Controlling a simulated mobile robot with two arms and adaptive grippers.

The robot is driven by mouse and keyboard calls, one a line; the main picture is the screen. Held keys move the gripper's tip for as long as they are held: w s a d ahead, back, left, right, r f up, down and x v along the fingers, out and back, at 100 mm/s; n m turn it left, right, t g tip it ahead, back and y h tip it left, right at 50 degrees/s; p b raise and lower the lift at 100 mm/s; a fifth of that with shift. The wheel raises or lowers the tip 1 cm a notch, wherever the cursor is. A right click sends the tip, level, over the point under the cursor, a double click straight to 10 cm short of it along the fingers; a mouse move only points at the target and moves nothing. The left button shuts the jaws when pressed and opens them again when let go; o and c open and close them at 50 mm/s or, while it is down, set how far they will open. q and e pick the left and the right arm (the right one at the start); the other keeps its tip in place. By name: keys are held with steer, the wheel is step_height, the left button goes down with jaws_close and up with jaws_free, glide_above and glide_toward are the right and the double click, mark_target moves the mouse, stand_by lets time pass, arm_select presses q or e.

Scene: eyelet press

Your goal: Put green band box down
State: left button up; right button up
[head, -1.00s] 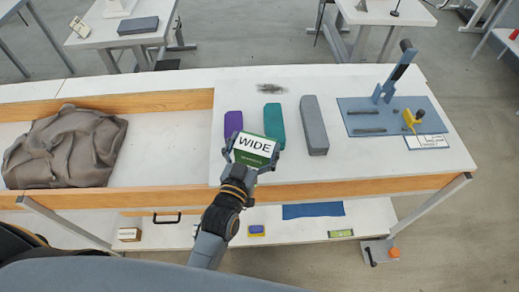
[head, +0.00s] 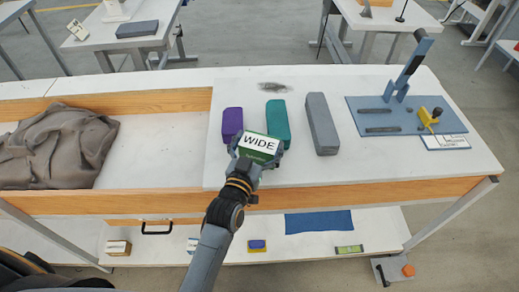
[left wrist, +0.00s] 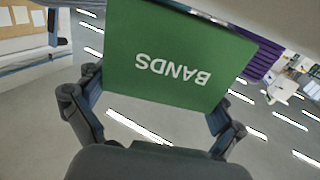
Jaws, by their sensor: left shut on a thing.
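The green band box (head: 259,158) has a white label reading WIDE on its top. My left gripper (head: 257,160) is shut on it, with a finger at each side, near the front edge of the white tabletop, just in front of the purple and teal blocks. In the left wrist view the box's green face (left wrist: 170,65) reads BANDS, upside down, between the two fingers. I cannot tell whether the box touches the tabletop. My right gripper is not in view.
A purple block (head: 232,124), a teal block (head: 277,122) and a grey block (head: 321,124) stand on the tabletop (head: 380,165). A blue mat (head: 440,112) with a lever press (head: 408,70) lies to the right. A brown cloth (head: 55,148) fills the left recess.

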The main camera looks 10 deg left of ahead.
arm_select(q)
steer(key=shift+f, duration=0.1)
steer(key=shift+f, duration=0.15)
steer(key=o, duration=0.9)
